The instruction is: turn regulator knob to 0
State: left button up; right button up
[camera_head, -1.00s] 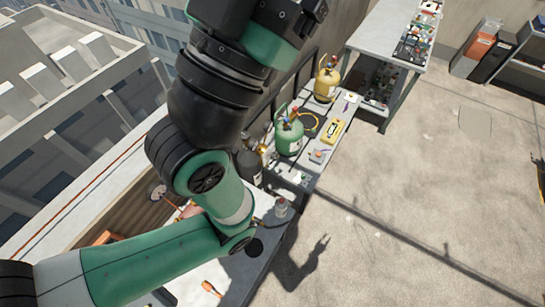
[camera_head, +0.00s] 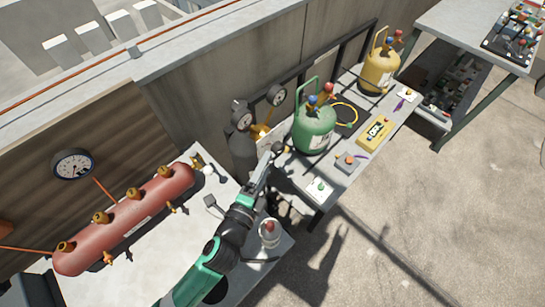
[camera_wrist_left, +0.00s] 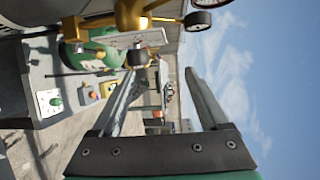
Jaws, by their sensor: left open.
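The brass regulator (camera_head: 261,132) with two round gauges sits at a dark cylinder (camera_head: 243,154) by the wall. Its black knob (camera_head: 277,148) faces my left gripper (camera_head: 268,163). In the left wrist view the brass regulator (camera_wrist_left: 130,15) is at the top, and the black knob (camera_wrist_left: 137,57) hangs below it. The knob is close to the tip of the left-hand finger of my left gripper (camera_wrist_left: 164,76). The gripper is open and empty. I cannot tell whether a finger touches the knob. The knob's markings are too small to read. My right gripper is not in view.
A green tank (camera_head: 314,130), a yellow tank (camera_head: 380,70) and a yellow meter (camera_head: 375,134) stand on the bench to the right. A red horizontal vessel (camera_head: 125,220) lies at the left. A small bottle (camera_head: 269,235) stands near my arm. The floor at right is clear.

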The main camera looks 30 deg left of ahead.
pick_arm(q)
jog(key=b, duration=0.1)
send_near(279, 148)
jog(key=s+f, duration=0.1)
jog(key=f, duration=0.1)
jog(key=b+x, duration=0.2)
jog(key=x, duration=1)
jog(key=shift+r, duration=0.15)
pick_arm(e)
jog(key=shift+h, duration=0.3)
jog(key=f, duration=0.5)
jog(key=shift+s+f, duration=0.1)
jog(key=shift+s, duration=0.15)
pick_arm(q)
jog(key=shift+c, duration=0.2)
grip_shut()
jog(key=b, duration=0.4)
jog(key=shift+f+t, duration=0.35)
jog(key=shift+t, duration=0.05)
jog(key=shift+r+b, duration=0.2)
jog(key=shift+b, duration=0.2)
jog(key=shift+r, duration=0.15)
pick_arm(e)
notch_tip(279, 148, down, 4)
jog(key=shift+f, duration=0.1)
